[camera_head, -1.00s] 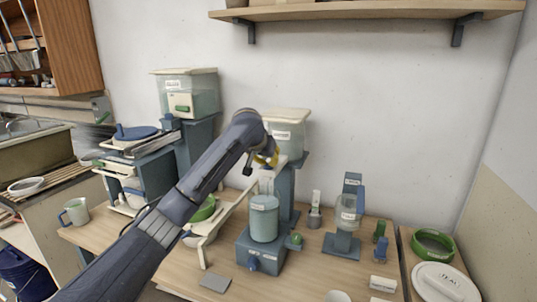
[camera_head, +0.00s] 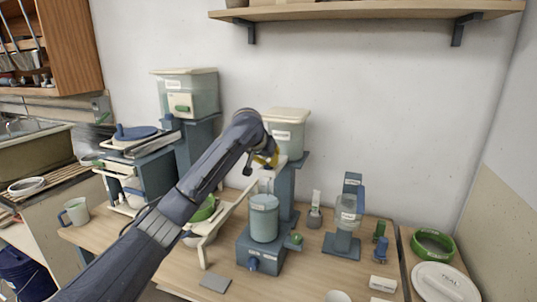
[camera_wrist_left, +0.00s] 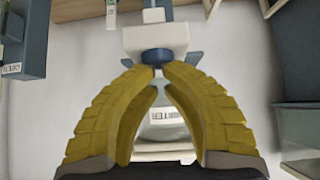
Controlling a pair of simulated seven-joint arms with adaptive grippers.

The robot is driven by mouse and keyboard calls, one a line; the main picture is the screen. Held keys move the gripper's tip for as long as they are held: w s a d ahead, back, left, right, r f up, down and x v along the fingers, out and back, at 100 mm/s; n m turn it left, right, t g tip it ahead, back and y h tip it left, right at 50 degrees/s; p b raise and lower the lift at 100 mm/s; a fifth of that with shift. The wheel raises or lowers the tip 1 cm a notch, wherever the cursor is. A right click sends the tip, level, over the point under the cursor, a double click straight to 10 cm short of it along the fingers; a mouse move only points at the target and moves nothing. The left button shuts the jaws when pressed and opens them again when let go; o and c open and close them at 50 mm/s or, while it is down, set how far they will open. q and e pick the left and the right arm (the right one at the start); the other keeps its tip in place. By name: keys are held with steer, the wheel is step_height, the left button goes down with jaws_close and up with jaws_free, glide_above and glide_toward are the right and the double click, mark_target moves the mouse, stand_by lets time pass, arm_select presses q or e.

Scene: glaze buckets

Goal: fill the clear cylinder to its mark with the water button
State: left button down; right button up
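My left gripper (camera_head: 264,160) hangs in front of the white-lidded clear tank (camera_head: 286,131). In the left wrist view its yellow fingers (camera_wrist_left: 158,71) curve together with tips almost meeting, nothing seen gripped. The tips are at a blue round button (camera_wrist_left: 157,57) on a white block (camera_wrist_left: 155,38); contact cannot be told. The tank is partly hidden behind the fingers. A clear vessel (camera_head: 348,211) sits in a blue stand on the table, right of the tank; I cannot tell whether it is the marked cylinder, and its mark and level are too small to read. My right gripper is not seen.
A second tank (camera_head: 190,94) stands to the left. A grey tile (camera_head: 215,283) lies at the front.

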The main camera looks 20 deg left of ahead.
arm_select(q)
steer(key=shift+f, duration=0.3)
step_height(320, 180, up, 4)
steer(key=shift+d+r, duration=0.1)
steer(key=shift+r, duration=0.15)
steer(key=v, duration=1)
